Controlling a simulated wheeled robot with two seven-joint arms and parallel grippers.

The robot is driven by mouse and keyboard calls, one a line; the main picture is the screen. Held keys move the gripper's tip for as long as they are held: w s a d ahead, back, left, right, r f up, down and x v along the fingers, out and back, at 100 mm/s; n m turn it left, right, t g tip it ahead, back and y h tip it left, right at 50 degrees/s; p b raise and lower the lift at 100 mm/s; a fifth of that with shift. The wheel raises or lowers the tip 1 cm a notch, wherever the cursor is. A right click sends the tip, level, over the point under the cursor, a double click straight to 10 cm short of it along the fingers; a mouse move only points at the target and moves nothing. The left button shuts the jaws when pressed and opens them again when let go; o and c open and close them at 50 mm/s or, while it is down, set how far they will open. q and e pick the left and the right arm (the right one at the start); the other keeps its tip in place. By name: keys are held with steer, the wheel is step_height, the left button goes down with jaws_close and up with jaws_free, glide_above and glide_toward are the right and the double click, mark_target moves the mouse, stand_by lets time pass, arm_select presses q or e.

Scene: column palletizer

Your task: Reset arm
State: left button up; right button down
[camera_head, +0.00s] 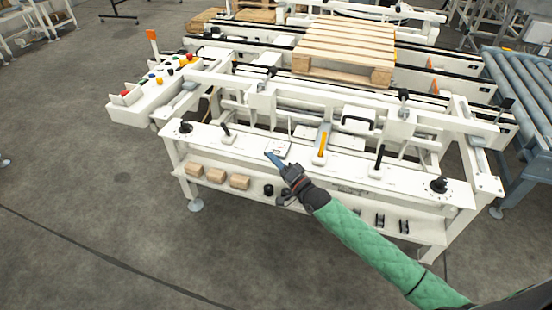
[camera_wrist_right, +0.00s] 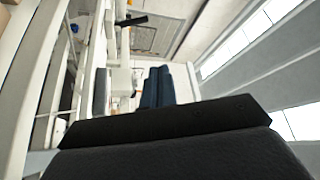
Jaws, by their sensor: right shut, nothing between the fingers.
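My right arm, in a green quilted sleeve, comes in from the lower right of the head view. My right gripper (camera_head: 274,158) is over the front ledge of the white machine, left of an orange lever (camera_head: 322,144). Its blue fingers are shut with nothing between them. In the right wrist view the shut blue fingers of the right gripper (camera_wrist_right: 157,86) show beyond the dark gripper body. I cannot tell whether the fingertips touch the ledge. My left gripper is not in view.
The white machine frame (camera_head: 425,188) has upright black levers (camera_head: 379,157) and black knobs. A button panel (camera_head: 150,92) is at its left. Small boxes (camera_head: 239,182) sit on the lower shelf. A wooden pallet (camera_head: 345,45) lies behind; a roller conveyor (camera_head: 520,85) is right. Floor at left is clear.

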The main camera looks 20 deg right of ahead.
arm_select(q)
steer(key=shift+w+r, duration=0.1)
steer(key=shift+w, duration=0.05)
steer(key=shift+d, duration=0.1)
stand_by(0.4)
